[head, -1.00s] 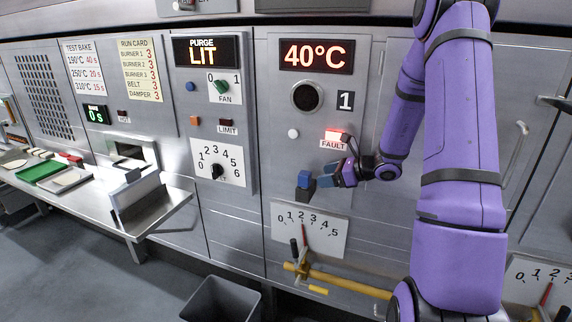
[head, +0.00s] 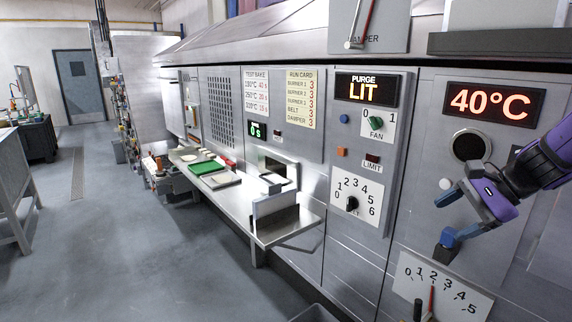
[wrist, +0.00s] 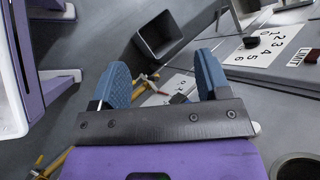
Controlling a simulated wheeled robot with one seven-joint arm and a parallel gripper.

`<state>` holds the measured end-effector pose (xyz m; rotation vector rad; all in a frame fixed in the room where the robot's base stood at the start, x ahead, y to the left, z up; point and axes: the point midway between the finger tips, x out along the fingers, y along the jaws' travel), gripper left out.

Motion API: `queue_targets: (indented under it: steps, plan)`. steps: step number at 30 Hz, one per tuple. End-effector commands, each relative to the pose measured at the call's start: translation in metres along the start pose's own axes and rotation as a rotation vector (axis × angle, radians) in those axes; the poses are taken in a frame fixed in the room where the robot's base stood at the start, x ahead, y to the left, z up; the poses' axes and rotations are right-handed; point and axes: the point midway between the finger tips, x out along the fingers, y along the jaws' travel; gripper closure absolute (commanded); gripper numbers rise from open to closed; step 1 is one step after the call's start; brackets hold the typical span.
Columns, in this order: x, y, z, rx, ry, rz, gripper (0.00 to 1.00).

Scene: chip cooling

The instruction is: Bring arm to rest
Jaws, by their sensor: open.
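My gripper (head: 455,232) is at the right of the head view, in front of the grey oven panel. It is just above a white dial plate (head: 473,297) marked 0 to 5 with a red pointer. In the wrist view my gripper (wrist: 163,82) has its two blue fingers spread wide. Nothing is held between them. The purple arm runs out of the right edge of the head view.
The 40°C display (head: 492,103) and a round dark port (head: 470,146) are by my arm. A metal shelf (head: 232,205) juts out to the left. A dark bin (wrist: 160,38) stands on the floor. Yellow pipes (wrist: 55,163) run low. Open floor (head: 120,240) lies left.

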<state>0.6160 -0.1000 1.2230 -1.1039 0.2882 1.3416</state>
Motion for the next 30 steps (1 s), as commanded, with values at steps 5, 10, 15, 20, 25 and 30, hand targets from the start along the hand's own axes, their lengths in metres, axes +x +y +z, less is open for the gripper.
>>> queue_targets:
  steps: [5, 10, 15, 20, 25, 30]
  plan:
    - [-0.014, 0.019, 0.049, -0.281, 0.085, 0.118, 0.30]
    - [-0.030, 0.041, 0.084, -0.542, 0.173, 0.223, 0.30]
    - [-0.049, 0.064, 0.111, -0.795, 0.270, 0.316, 0.30]
    - [-0.069, 0.085, 0.130, -1.026, 0.372, 0.394, 0.30]
    - [-0.088, 0.103, 0.141, -1.221, 0.470, 0.459, 0.30]
    - [-0.098, 0.112, 0.145, -1.322, 0.528, 0.494, 0.30]
